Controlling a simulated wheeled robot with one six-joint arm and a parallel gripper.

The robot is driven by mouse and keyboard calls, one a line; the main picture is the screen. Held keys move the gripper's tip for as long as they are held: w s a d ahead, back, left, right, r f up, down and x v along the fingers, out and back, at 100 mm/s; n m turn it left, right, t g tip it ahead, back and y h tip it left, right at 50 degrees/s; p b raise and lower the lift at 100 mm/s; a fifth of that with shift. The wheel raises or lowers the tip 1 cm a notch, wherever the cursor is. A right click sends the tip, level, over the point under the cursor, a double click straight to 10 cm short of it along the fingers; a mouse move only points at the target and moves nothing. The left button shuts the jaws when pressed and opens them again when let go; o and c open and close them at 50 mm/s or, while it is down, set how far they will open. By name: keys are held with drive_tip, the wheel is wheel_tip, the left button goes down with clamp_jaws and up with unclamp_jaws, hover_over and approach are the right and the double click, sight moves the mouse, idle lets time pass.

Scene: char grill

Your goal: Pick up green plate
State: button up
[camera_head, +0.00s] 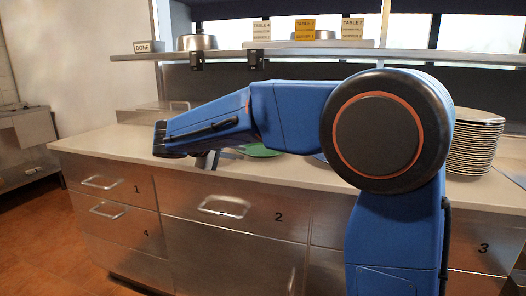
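The green plate (259,151) lies on the pale countertop, behind my blue arm. Only a thin green strip of it shows; the arm hides the rest. My arm reaches left across the counter, with its dark wrist at the far left end. A grey part that looks like my gripper (207,160) shows under the arm, low over the counter, to the left of the plate. Its fingers are too small and too hidden to tell whether they are open or shut. I cannot tell whether it touches anything.
A tall stack of plates (475,143) stands on the counter at the right. A bluish edge (321,157) shows beside my arm. A shelf (345,54) above holds pots and signs. Numbered steel drawers are below.

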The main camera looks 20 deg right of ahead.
sight(244, 162)
drive_tip(key=x, duration=0.3)
drive_tip(key=shift+w+d, duration=0.15)
drive_tip(key=shift+d, duration=0.05)
drive_tip(key=shift+c, duration=0.7)
clamp_jaws()
idle(0.7)
wheel_tip(244, 162, up, 10)
idle(0.5)
idle(1.2)
drive_tip(key=shift+a, duration=0.1)
